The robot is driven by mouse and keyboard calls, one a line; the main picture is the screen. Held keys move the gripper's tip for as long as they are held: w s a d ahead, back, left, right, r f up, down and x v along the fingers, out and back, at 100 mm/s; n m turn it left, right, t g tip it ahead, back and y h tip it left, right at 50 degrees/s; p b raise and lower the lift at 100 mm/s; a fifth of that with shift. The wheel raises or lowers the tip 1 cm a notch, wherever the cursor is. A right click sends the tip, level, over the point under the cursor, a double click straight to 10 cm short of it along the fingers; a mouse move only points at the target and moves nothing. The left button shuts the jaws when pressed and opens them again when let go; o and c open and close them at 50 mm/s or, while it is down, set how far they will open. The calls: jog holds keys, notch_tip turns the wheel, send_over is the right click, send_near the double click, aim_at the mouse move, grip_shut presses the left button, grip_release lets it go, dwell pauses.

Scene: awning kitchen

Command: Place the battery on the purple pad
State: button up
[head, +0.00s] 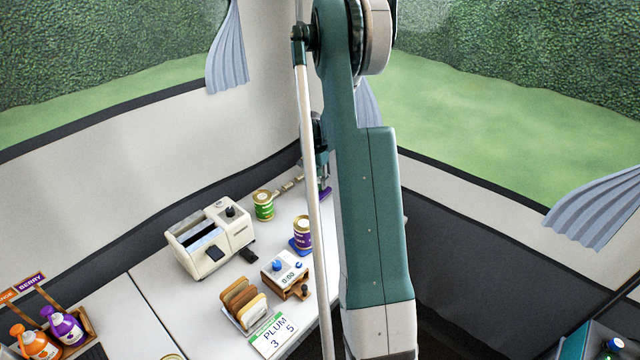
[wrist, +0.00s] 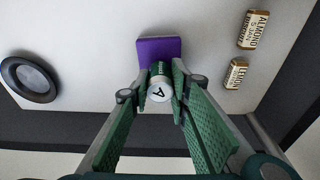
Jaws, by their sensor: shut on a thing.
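My gripper (wrist: 159,90) is shut on the battery (wrist: 160,88), which has a white end marked "A" and a green body, in the wrist view. The fingers press it from both sides. The purple pad (wrist: 158,48) lies flat on the white counter just beyond the battery, which overlaps its near edge in this view. I cannot tell whether the battery touches the pad. In the head view the pad (head: 325,194) shows partly behind my arm, close below my gripper (head: 321,178). The battery cannot be made out there.
Two small almond boxes (wrist: 254,30) (wrist: 236,73) lie right of the pad in the wrist view; a dark round object (wrist: 30,78) is at left. In the head view, a green can (head: 263,206), a purple can (head: 303,232) and a toaster (head: 211,238) stand on the counter.

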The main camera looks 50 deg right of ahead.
jog(key=shift+f, duration=0.2)
jog(key=o, duration=0.9)
jog(key=shift+r, duration=0.15)
jog(key=r, duration=0.4)
jog(key=a+r+p, duration=0.1)
jog(key=r, duration=0.6)
jog(key=shift+a+r+p, duration=0.3)
jog(key=shift+a+r, duration=0.1)
